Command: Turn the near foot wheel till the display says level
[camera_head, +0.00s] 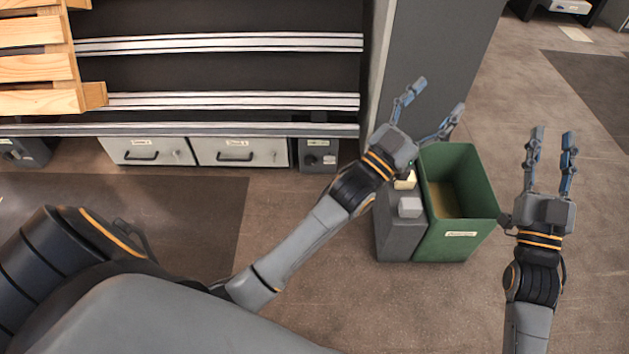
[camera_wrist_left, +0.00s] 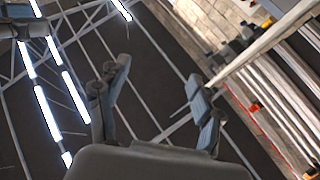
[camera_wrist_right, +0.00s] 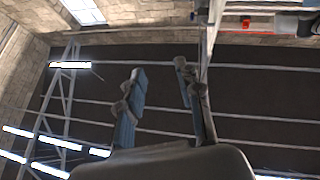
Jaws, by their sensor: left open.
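A dark foot unit (camera_head: 318,154) with a small round knob and a pale label stands under the right end of the conveyor frame in the head view. A similar dark unit (camera_head: 24,152) shows at the far left, partly cut off. I cannot tell which carries the near foot wheel, and no display text is readable. My left gripper (camera_head: 438,97) is open and empty, raised to the right of the foot unit, in front of the grey pillar. My right gripper (camera_head: 553,140) is open and empty, farther right over bare floor.
Two pale drawers (camera_head: 240,152) sit left of the foot unit. A green bin (camera_head: 460,230) and a grey bin (camera_head: 399,238) stand below my left gripper. A wooden pallet (camera_head: 40,68) lies on the rails at upper left. The floor in front of the drawers is clear.

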